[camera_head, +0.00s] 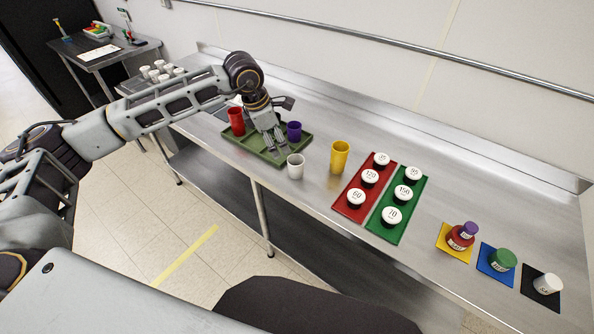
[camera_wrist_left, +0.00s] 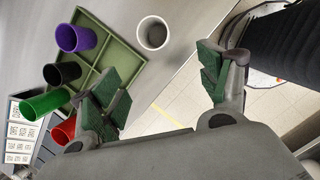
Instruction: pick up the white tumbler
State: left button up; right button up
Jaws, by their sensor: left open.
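The white tumbler (camera_head: 296,167) stands upright on the steel counter near its front edge, just outside the green tray. In the left wrist view the tumbler (camera_wrist_left: 153,34) shows its dark inside, beyond the fingertips and between them from side to side. My left gripper (camera_head: 273,147) is over the green tray, to the left of the tumbler, pointing down. In the left wrist view its two green-padded fingers (camera_wrist_left: 163,76) are wide apart with nothing between them. My right gripper is in neither view.
The divided green tray (camera_wrist_left: 124,52) holds purple (camera_wrist_left: 76,38), black (camera_wrist_left: 62,74), green (camera_wrist_left: 44,104) and red (camera_wrist_left: 65,130) cups. A yellow cup (camera_head: 340,157) stands right of the tumbler. Red (camera_head: 349,209) and green (camera_head: 376,226) mats with white-lidded jars lie farther right.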

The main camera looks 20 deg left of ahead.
pick_arm(q)
jog(key=shift+w+d+r+n+t+h, duration=0.2)
jog(key=shift+w+d+n+h, duration=0.15)
jog(key=shift+n, duration=0.35)
jog(key=shift+w+d+r+n+t+h, duration=0.15)
jog(key=shift+w+d+n+t, duration=0.1)
jog(key=shift+d+n, duration=0.35)
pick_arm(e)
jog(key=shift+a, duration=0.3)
pick_arm(q)
jog(key=shift+a, duration=0.15)
jog(key=p, duration=0.2)
send_near(296, 160)
jog(key=shift+s+d+f, duration=0.2)
jog(key=shift+d+f, duration=0.25)
jog(key=shift+d, duration=0.25)
jog(key=shift+s+d+f, duration=0.15)
jog(key=shift+d+f, duration=0.3)
jog(key=shift+d, duration=0.2)
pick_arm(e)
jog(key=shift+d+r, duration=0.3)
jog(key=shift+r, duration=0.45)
pick_arm(q)
jog(key=shift+f, duration=0.1)
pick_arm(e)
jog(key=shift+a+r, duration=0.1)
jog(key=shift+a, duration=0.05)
